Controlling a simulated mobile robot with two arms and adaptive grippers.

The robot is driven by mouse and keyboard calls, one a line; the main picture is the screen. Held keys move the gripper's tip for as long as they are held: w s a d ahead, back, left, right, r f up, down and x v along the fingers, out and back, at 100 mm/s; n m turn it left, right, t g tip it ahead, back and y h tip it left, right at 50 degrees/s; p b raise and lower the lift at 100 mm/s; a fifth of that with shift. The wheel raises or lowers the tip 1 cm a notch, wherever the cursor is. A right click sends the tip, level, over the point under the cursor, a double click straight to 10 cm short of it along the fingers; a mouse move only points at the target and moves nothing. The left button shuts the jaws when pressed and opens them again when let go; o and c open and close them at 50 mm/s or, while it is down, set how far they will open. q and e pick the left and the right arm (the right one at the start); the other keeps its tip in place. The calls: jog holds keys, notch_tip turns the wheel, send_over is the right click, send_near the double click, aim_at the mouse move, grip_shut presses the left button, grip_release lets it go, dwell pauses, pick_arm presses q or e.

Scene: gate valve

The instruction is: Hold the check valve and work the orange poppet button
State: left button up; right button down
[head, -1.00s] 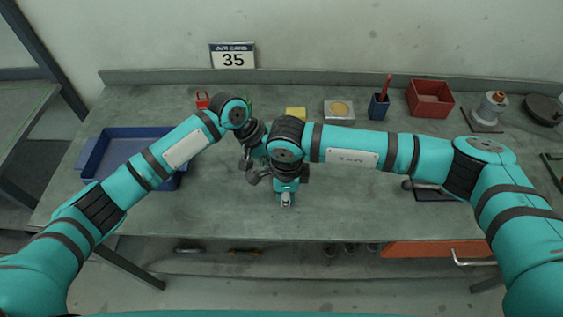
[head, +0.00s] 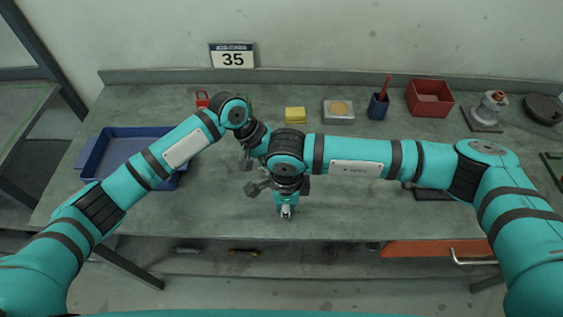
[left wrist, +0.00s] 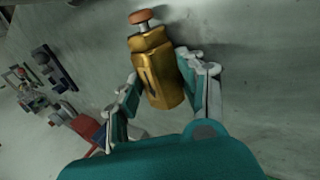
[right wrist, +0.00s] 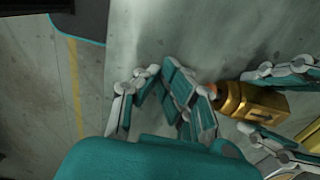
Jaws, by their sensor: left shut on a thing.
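The check valve (left wrist: 160,75) is a brass, faceted body with an orange poppet button (left wrist: 141,16) on its end. My left gripper (left wrist: 163,82) is shut around the body, with a finger on each side and the button end sticking out. In the right wrist view the valve (right wrist: 252,101) lies between my left gripper's fingers at the right, and only a bit of the button shows behind my right finger. My right gripper (right wrist: 158,80) has its fingers drawn together with nothing between them, close beside the button. In the head view my arms hide the valve.
A blue tray (head: 97,158) stands on the bench at left. Along the back are a red padlock (head: 202,100), a yellow sponge (head: 295,115), a blue cup (head: 378,108) and a red bin (head: 431,97). The front middle bench is mostly clear.

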pick_arm(q)
jog(key=shift+r, duration=0.1)
pick_arm(e)
jog(key=shift+r, duration=3.5)
pick_arm(q)
jog(key=o, duration=1.4)
jog(key=v, duration=1.2)
